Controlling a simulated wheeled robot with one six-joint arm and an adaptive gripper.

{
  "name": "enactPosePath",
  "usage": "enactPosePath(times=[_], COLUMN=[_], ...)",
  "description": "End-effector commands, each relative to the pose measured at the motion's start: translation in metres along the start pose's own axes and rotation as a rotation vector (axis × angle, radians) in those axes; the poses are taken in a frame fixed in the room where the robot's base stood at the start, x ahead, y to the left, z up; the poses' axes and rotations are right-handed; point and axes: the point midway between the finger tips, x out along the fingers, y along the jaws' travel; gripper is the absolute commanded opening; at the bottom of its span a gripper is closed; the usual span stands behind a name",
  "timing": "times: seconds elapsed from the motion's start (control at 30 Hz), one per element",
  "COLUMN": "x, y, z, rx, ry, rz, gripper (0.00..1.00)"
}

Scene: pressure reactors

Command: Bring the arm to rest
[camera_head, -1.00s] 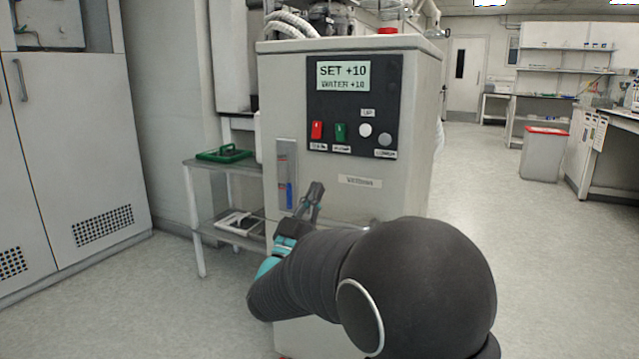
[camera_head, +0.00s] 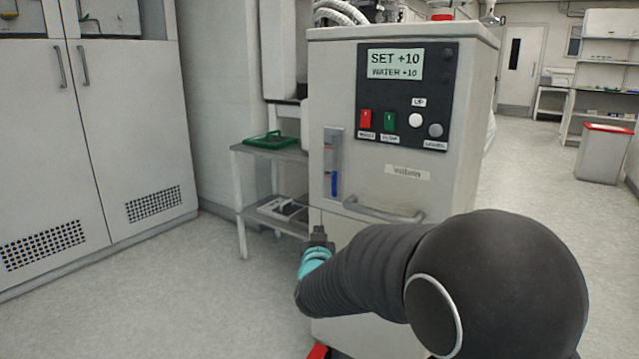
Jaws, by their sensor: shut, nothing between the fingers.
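My arm, dark with a large rounded joint, reaches in from the lower right. My gripper (camera_head: 319,236) is at the arm's far end, just past a teal band on my wrist. It appears small and dark, in front of the lower left part of the white cabinet unit (camera_head: 385,185). It is shut and holds nothing. The fingers are foreshortened, and I cannot tell whether they touch the cabinet.
The unit's panel has a display (camera_head: 395,64) reading SET +10 and WATER +10, a red switch (camera_head: 365,119), a green switch (camera_head: 389,121) and round buttons. A handle (camera_head: 385,211) juts out below. A side cart (camera_head: 270,150) stands left; floor is clear at left.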

Motion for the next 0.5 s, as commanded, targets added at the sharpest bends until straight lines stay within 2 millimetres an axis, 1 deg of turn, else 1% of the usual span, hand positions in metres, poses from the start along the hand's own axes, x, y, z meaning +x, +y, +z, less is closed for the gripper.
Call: enactPosePath(times=[0.1, 0.17, 0.27, 0.37, 0.47, 0.5], x=[-0.018, -0.031, -0.056, -0.088, -0.125, -0.141], y=[-0.012, -0.015, -0.015, -0.011, -0.001, 0.005], z=[0.024, 0.036, 0.052, 0.064, 0.072, 0.074], rx=[0.020, 0.026, 0.033, 0.034, 0.027, 0.025], ry=[-0.172, -0.260, -0.406, -0.551, -0.693, -0.748], rz=[-0.097, -0.139, -0.194, -0.236, -0.260, -0.265], gripper=[0.00, 0.00, 0.00, 0.00, 0.00, 0.00])
